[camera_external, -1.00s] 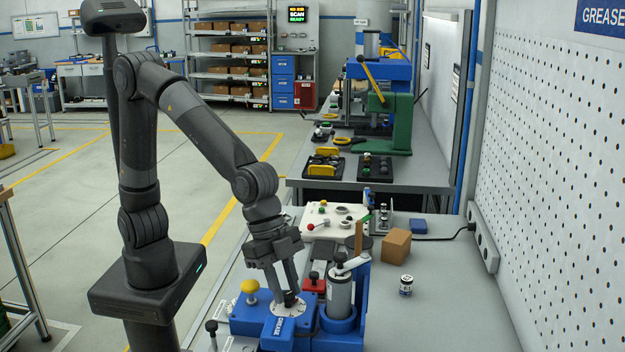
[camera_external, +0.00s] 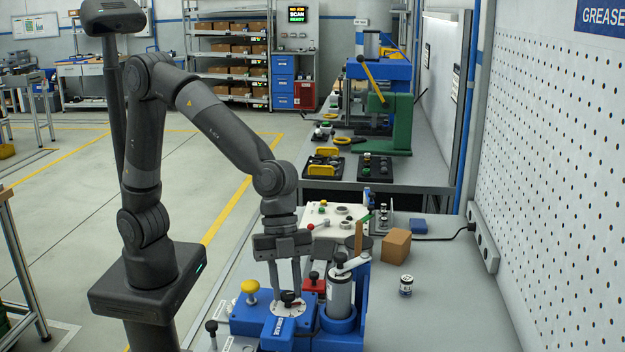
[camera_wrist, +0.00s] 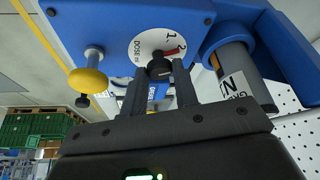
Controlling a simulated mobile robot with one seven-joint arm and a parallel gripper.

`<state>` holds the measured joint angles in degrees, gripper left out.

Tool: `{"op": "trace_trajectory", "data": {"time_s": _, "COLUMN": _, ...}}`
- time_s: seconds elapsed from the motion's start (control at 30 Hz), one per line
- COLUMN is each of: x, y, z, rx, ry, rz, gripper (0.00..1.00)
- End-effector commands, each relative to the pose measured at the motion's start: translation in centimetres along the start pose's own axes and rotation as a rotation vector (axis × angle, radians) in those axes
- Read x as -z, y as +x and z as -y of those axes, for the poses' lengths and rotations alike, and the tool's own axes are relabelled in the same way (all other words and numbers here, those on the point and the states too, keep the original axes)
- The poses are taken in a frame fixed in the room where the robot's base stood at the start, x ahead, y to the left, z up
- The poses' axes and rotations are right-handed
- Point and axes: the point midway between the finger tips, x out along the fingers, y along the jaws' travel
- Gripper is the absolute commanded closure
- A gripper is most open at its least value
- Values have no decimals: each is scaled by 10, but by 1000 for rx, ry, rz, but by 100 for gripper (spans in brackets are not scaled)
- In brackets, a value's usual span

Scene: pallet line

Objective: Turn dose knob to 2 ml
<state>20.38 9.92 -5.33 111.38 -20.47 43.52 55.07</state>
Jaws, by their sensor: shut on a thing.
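The black dose knob (camera_wrist: 160,68) sits on a round white dial (camera_wrist: 143,46) marked "DOSE ml" with 1 and 2. In the external view my gripper (camera_external: 286,290) reaches down to the dial on top of the blue grease unit (camera_external: 250,318). The fingers partly hide the knob there.
A yellow knob (camera_wrist: 88,78) stands left of the dial. A grey grease cylinder (camera_external: 340,293) stands close on the right. A cardboard box (camera_external: 396,245) and a small jar (camera_external: 406,285) are farther right on the bench.

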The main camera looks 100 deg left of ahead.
Motion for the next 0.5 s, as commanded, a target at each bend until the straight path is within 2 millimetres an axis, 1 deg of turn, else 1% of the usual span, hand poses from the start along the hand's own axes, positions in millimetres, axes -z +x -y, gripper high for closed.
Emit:
{"op": "trace_trajectory", "data": {"time_s": 0.27, "x": 0, "y": 0, "z": 0, "rx": 0, "ry": 0, "rz": 0, "gripper": 96}}
{"op": "trace_trajectory", "data": {"time_s": 0.3, "x": 0, "y": 0, "z": 0, "rx": 0, "ry": 0, "rz": 0, "gripper": 72}}
{"op": "trace_trajectory", "data": {"time_s": 0.5, "x": 0, "y": 0, "z": 0, "rx": 0, "ry": 0, "rz": 0, "gripper": 56}}
